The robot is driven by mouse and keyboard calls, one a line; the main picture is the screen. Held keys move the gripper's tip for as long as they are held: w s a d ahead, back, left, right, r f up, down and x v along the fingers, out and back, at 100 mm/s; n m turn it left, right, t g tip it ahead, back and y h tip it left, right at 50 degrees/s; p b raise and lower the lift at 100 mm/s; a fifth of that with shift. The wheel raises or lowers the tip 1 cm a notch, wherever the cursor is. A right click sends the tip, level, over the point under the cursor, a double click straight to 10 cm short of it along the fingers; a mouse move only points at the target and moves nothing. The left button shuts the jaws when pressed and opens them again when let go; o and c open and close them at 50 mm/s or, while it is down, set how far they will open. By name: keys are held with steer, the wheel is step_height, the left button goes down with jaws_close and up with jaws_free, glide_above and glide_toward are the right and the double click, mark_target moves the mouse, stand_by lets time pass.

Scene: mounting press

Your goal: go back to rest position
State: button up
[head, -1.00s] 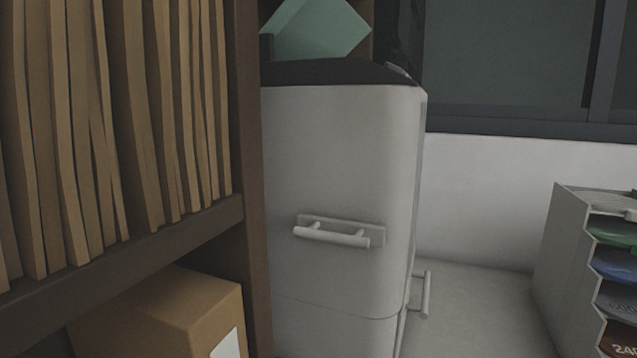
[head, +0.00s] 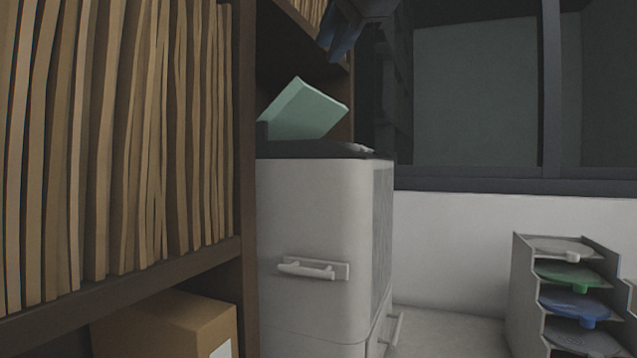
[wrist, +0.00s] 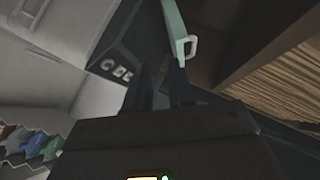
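My gripper (head: 337,52) shows at the top of the head view, with dark fingers pointing down above the machine and its green lid. In the wrist view the two dark fingers (wrist: 162,85) stand apart with nothing visible between them. The machine, a light grey press-like cabinet (head: 310,215), has a dark top, a white front handle (head: 313,269) and a raised, tilted pale green lid (head: 303,112). The green lid also shows in the wrist view (wrist: 175,28), beyond the fingers, with a pale handle. The gripper appears clear of the machine.
A dark wooden shelf with many brown folders (head: 130,140) stands close on the left, with a cardboard box (head: 170,328) below. A grey rack (head: 522,290) with coloured discs stands at the right. A dark-framed window (head: 475,90) fills the back.

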steer(key=s+a+f+m+g+y, duration=0.4)
steer(key=s+f+g+y, duration=0.3)
steer(key=f, duration=0.3)
steer(key=s+a+f+m+g+y, duration=0.3)
steer(key=s+a+f+g+y, duration=0.2)
steer(key=s+f+y, duration=0.35)
steer(key=s+d+f+n+t+h, duration=0.4)
steer(key=d+f+n+t, duration=0.2)
steer(key=f+n+t, duration=0.3)
steer(key=s+d+f+n+t+h, duration=0.45)
steer(key=f+n+t, duration=0.35)
steer(key=n, duration=0.2)
steer(key=s+d+f+n+t+h, duration=0.35)
steer(key=d+f+n+t, duration=0.25)
steer(key=f+n+t, duration=0.3)
steer(key=s+d+f+m+g+h, duration=0.2)
steer(key=s+d+f+m+g, duration=0.1)
steer(key=s, duration=0.5)
steer(key=s+d+f+m+g+h, duration=0.3)
steer(key=s+d+f+m+g, duration=0.1)
steer(key=s+f, duration=0.3)
steer(key=s+d+f+m+g+h, duration=0.3)
steer(key=s+d+f+m, duration=0.1)
steer(key=s, duration=0.5)
steer(key=shift+s+d+f+g, duration=0.15)
steer(key=shift+d+f+g, duration=0.2)
steer(key=shift+f+g, duration=0.05)
